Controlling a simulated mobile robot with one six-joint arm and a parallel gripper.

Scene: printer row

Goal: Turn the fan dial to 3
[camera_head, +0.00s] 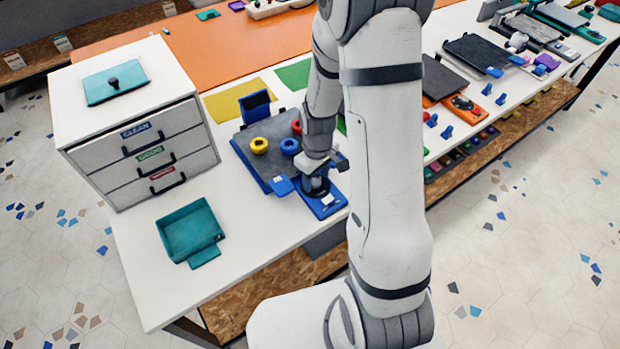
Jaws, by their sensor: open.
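The blue printer (262,172) stands on the white table with a dark grey plate. A blue control panel (327,207) with a white mark juts from its front right. A dark round dial (316,187) sits on this panel. My gripper (318,176) is pointed down directly over the dial, with its jaws open. I cannot tell whether the fingers touch the dial. The gripper hides most of the dial, and its setting and any numbers cannot be read.
Yellow, blue and red rings (259,145) lie on the printer's plate. A teal tray (190,233) and a white drawer cabinet (140,130) stand to the left. An orange printer (462,108) stands to the right, with small blue pieces (447,132) near it.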

